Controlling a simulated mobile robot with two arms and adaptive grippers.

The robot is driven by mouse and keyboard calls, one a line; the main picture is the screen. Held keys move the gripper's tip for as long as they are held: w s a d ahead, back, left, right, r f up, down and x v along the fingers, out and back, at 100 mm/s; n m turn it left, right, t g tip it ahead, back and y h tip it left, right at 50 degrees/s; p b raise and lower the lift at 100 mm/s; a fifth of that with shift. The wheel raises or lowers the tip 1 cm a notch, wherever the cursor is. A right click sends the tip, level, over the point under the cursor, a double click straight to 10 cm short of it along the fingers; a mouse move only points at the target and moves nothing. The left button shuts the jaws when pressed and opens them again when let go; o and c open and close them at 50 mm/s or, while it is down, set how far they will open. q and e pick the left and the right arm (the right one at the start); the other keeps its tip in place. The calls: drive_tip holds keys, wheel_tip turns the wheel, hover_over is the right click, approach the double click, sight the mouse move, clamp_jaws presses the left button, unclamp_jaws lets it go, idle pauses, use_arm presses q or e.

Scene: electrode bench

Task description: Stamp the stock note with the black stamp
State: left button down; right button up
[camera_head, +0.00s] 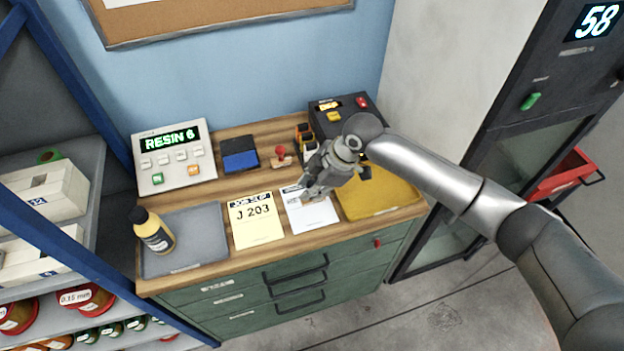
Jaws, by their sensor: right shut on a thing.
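My right gripper (316,187) is over the upper part of a white note (312,216), fingers pointing down. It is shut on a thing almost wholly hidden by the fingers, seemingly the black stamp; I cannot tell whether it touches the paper. The white note's heading is partly covered. A yellow note (257,224) reading J 203 lies just left of it. A red-handled stamp (280,155) stands behind the notes, beside a blue and black ink pad (240,154). My left gripper is not in view.
A yellow tray (382,197) lies right of the white note. A RESIN 6 panel (174,156) and a black device (345,112) stand at the back. Shelves flank the bench's left side.

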drive_tip(key=shift+a+f, duration=0.1)
drive_tip(key=shift+f, duration=0.2)
wheel_tip(320, 180, down, 6)
drive_tip(key=b, duration=0.5)
drive_tip(key=shift+r+b, duration=0.2)
drive_tip(key=shift+b, duration=0.15)
drive_tip(key=shift+f+b, duration=0.3)
drive_tip(key=shift+f, duration=0.25)
idle(0.5)
drive_tip(key=shift+s+f, duration=0.15)
idle(1.1)
wheel_tip(320, 180, up, 7)
drive_tip(key=p, duration=0.6)
drive_tip(key=shift+r+p, duration=0.2)
drive_tip(key=shift+p, duration=0.2)
idle(0.5)
